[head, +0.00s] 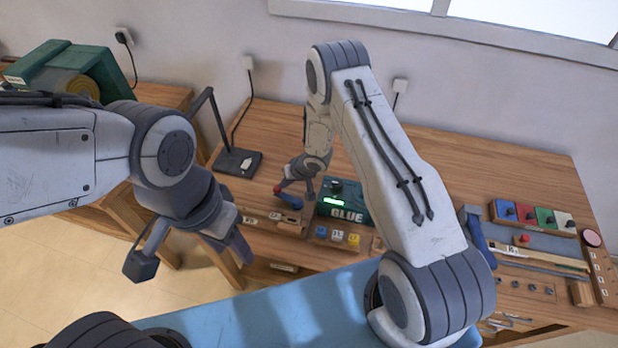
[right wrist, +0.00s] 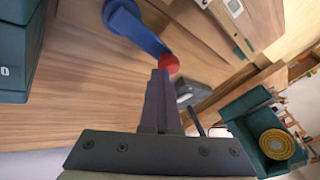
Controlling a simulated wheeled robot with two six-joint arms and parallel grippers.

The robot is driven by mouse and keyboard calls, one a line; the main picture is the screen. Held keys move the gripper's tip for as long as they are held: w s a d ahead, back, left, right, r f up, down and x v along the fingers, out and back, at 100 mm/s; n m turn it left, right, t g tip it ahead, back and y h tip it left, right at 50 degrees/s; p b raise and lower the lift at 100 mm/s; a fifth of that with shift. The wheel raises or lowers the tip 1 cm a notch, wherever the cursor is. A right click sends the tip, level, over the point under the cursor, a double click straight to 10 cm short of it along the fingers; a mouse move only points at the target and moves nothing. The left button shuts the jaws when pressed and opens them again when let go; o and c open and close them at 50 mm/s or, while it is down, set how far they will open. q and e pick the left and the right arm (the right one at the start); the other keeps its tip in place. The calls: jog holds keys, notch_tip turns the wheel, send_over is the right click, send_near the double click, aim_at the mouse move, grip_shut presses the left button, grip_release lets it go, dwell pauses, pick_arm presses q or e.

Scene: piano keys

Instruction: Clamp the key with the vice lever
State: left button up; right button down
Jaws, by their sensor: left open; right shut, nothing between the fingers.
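The vice lever is a blue bar with a red ball at its end; it shows in the head view (head: 291,201) and at the top of the right wrist view (right wrist: 140,32). My right gripper (head: 283,185) is shut and empty. In the right wrist view its fingertips (right wrist: 160,73) are right beside the red ball (right wrist: 168,64); whether they touch it I cannot tell. Wooden pieces with white parts (right wrist: 233,8) lie past the lever; I cannot tell which is the key. My left gripper (head: 192,260) is open and empty, hanging over the floor left of the bench.
The teal glue box (head: 342,203) stands just right of the lever. A black lamp base (head: 238,162) is behind it to the left. Coloured blocks (head: 532,216) and tools lie on the right of the wooden bench (head: 480,150). A green machine (head: 68,68) stands on the left table.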

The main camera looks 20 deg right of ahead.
jog(key=shift+w+r, duration=0.15)
jog(key=shift+w, duration=0.05)
jog(key=s+d+r+p, duration=0.1)
jog(key=d+r, duration=0.7)
jog(key=r, duration=0.1)
jog(key=shift+s+r, duration=0.4)
